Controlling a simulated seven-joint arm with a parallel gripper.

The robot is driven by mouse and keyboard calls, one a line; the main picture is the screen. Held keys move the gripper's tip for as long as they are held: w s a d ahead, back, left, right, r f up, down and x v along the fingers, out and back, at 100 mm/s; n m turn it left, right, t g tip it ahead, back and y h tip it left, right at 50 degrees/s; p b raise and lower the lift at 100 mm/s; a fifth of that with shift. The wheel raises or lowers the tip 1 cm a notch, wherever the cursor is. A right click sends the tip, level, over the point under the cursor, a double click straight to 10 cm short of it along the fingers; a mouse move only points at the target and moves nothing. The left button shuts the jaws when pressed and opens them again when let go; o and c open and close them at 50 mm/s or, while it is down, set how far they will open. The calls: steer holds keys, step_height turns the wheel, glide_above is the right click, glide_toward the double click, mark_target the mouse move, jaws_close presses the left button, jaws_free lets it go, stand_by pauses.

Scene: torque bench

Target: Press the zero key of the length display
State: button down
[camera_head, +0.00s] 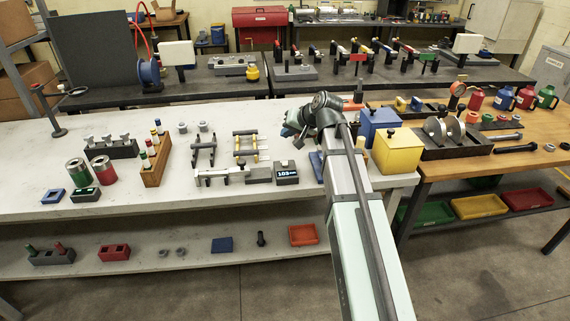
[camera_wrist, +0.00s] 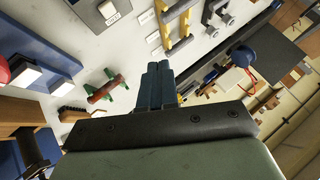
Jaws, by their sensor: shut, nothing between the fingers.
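The length display (camera_head: 286,173) is a small dark block with lit digits on the white bench, at the right end of a long grey slide gauge (camera_head: 232,176). Its zero key is too small to make out in the head view. I cannot tell for sure whether the display shows in the wrist view. My gripper (camera_head: 292,124) is up behind the display, partly hidden by my own arm. In the wrist view its blue-grey fingers (camera_wrist: 160,84) are together, with nothing between them, apart from the things around them.
A blue box (camera_head: 378,122) and a yellow box (camera_head: 397,151) stand right of the display, near my arm. Rail stands (camera_head: 245,143) lie behind the gauge. The bench front between the two displays is mostly clear.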

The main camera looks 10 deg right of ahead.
mark_target(287, 164)
steer(key=shift+f, duration=4.3)
steer(key=shift+f, duration=0.2)
steer(key=shift+f, duration=0.25)
steer(key=shift+f, duration=0.4)
steer(key=shift+r, duration=0.85)
steer(key=shift+r, duration=2.5)
